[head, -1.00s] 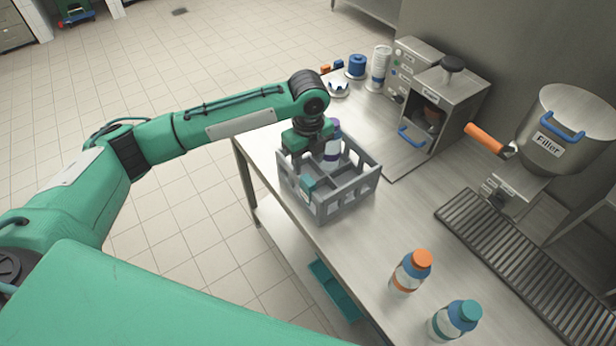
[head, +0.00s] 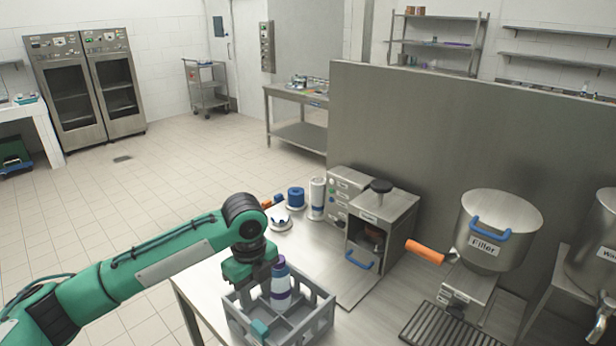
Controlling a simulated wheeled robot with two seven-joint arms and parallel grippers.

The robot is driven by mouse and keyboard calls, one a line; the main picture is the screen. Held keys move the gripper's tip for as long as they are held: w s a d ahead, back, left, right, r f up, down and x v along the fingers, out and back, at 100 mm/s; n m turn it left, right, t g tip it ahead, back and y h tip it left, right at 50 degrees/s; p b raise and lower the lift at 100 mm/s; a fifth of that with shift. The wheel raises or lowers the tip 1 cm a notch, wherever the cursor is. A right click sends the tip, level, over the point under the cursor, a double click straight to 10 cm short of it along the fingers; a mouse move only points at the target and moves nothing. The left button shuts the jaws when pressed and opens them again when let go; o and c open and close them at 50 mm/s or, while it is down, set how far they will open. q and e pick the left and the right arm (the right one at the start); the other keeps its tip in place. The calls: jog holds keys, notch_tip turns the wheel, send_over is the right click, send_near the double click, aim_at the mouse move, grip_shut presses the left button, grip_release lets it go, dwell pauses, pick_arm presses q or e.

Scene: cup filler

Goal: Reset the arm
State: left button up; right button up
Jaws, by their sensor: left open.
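My left gripper (head: 259,300) points down over the grey crate (head: 318,322) at the bottom of the head view. It is open, with one teal fingertip showing low inside the crate. My left arm (head: 150,262) reaches in from the lower left. My right gripper is out of view.
The steel table (head: 200,285) carries a machine with a blue handle (head: 381,225) and a filler hopper (head: 498,228) with an orange lever (head: 425,251). Blue and white rolls (head: 296,197) stand behind the crate. A steel partition (head: 450,140) closes the back. Open floor lies left.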

pick_arm(q)
jog(key=s+d+f+n+t+h, duration=0.1)
jog(key=s+d+f+n+h, duration=0.1)
jog(key=s+d+f+n, duration=0.3)
jog(key=s+d+f+n+t+h, duration=0.1)
jog(key=s+d+f+n+h, duration=0.15)
jog(key=s+f, duration=0.45)
jog(key=s+a+f+n+t+y, duration=0.1)
jog(key=s+a+f+n+y, duration=0.15)
jog(key=s+a+n, duration=0.55)
jog(key=s+a+f+n+y, duration=0.2)
jog(key=s+a+f+n, duration=0.2)
jog(key=s+a+n, duration=0.35)
jog(key=s+d+f, duration=0.1)
jog(key=s+f, duration=0.2)
jog(key=f, duration=3)
jog(key=s+a+f+g+b, duration=0.1)
jog(key=s+a+f+g, duration=0.1)
jog(key=s+f, duration=1.6)
jog(key=shift+s+a, duration=0.25)
jog(key=shift+a, duration=0.3)
